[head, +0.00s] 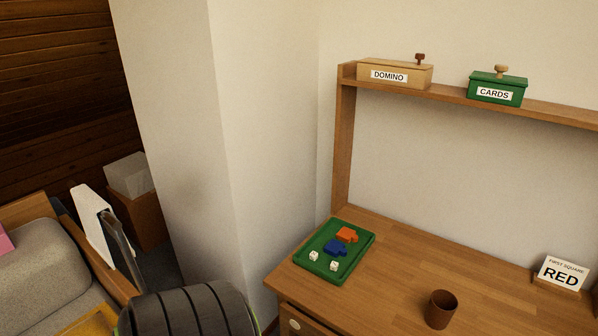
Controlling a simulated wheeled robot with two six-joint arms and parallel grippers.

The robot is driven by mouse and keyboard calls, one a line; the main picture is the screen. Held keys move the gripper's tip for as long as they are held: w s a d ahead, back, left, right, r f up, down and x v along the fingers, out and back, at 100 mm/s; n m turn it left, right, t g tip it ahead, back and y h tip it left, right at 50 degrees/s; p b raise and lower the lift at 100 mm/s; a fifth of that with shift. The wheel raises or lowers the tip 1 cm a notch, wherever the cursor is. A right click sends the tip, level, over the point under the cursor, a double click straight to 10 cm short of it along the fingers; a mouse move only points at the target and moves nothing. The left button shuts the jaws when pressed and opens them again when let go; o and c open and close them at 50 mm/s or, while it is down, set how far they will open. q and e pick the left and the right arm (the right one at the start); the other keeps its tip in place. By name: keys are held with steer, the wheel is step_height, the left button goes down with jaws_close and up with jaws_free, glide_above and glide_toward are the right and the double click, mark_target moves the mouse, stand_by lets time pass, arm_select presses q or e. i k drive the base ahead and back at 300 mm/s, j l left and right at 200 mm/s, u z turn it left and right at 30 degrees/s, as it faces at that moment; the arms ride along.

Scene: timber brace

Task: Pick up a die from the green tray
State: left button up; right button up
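The green tray (357,265) lies on the left end of the wooden desk, close to its left edge. Two white dice sit in the tray's near part: one die (314,256) on the left and another die (334,266) to its right. A blue puzzle-shaped piece (335,247) and an orange one (347,235) lie behind them in the same tray. Neither of my grippers is in view.
A brown cup (441,309) stands on the desk (395,275), right of the tray. A RED sign (562,274) stands farther right. The shelf above holds a DOMINO box (395,74) and a green CARDS box (497,87). Bare desk lies between tray and cup.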

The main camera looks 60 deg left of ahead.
mark_target(313, 256)
steer(key=u, duration=1.8)
